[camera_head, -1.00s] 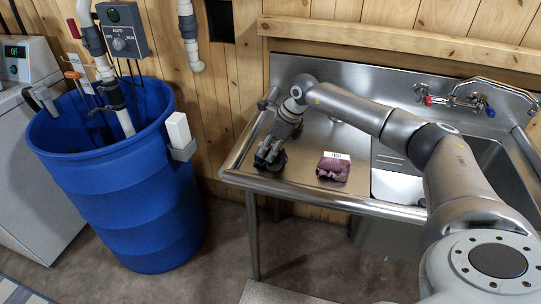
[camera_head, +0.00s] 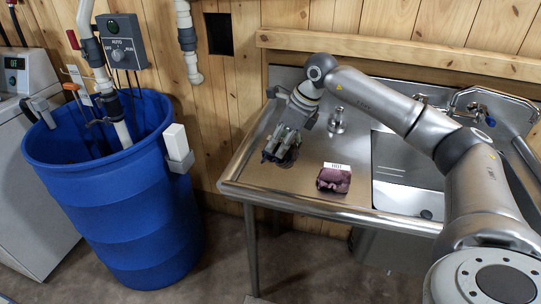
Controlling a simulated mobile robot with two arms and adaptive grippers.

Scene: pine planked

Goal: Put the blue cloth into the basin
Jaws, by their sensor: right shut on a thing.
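My right gripper (camera_head: 279,150) reaches in from the right and points down over the left part of the steel counter. It is shut on a small dark bluish bundle, the blue cloth (camera_head: 268,157), which is mostly hidden by the fingers. The bundle seems just above the counter, but the gap is hard to tell. The basin (camera_head: 408,201) is the sunken steel sink on the right, partly hidden behind my right arm. Its visible floor looks empty around the drain. My left gripper is not in view.
Taps (camera_head: 480,112) are at the back right. A blue barrel (camera_head: 115,200) stands left of the counter.

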